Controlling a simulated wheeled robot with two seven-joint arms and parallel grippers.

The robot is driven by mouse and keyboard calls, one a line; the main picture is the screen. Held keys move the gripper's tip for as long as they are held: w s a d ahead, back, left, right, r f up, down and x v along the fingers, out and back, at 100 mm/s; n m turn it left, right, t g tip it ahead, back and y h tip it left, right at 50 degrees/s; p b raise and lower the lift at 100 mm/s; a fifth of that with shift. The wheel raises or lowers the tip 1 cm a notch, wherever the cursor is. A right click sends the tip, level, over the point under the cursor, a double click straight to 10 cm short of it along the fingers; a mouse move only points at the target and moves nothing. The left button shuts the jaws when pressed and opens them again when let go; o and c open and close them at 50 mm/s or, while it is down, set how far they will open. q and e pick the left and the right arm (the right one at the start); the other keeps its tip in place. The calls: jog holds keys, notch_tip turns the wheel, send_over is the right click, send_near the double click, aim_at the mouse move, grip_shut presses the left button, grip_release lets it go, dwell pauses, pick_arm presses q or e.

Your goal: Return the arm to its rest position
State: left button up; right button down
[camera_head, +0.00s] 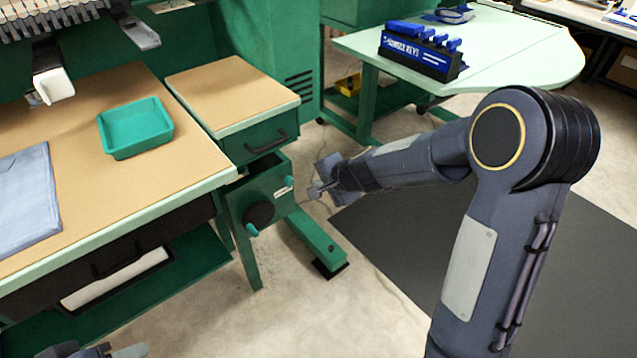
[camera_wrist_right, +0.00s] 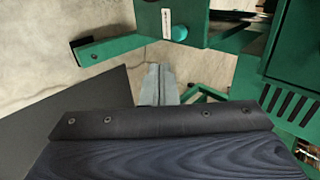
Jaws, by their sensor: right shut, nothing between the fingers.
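My right arm reaches in from the right of the head view, bent at the elbow. Its gripper (camera_head: 318,188) is over the floor, to the right of the green machine stand and clear of the tables. In the right wrist view the fingers (camera_wrist_right: 160,84) are together, shut and empty, with bare floor and green frame parts beyond them. Only a small part of my left gripper (camera_head: 105,351) shows at the bottom left edge of the head view; whether it is open is hidden.
A green tray (camera_head: 136,127) and folded blue-grey cloth (camera_head: 27,198) lie on the tan worktable (camera_head: 130,202). A small cabinet (camera_head: 233,92) and knobbed green stand (camera_head: 262,190) are left of my right gripper. A blue-and-black rack (camera_head: 420,52) stands on the pale green table (camera_head: 515,58). A dark mat (camera_head: 405,235) covers floor.

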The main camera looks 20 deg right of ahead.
dwell(0.3)
jog(key=s+a+r+n+y, duration=0.1)
jog(key=s+r+n+y, duration=0.2)
jog(key=s+r+n, duration=0.6)
jog(key=s+d+n+g+h, duration=0.2)
jog(key=s+n, duration=0.1)
jog(key=s, duration=2)
notch_tip(320, 180, up, 26)
jog(key=p, duration=2.6)
jog(key=shift+w+a+f, duration=0.15)
jog(key=shift+w+a, duration=0.05)
jog(key=shift+w, duration=0.05)
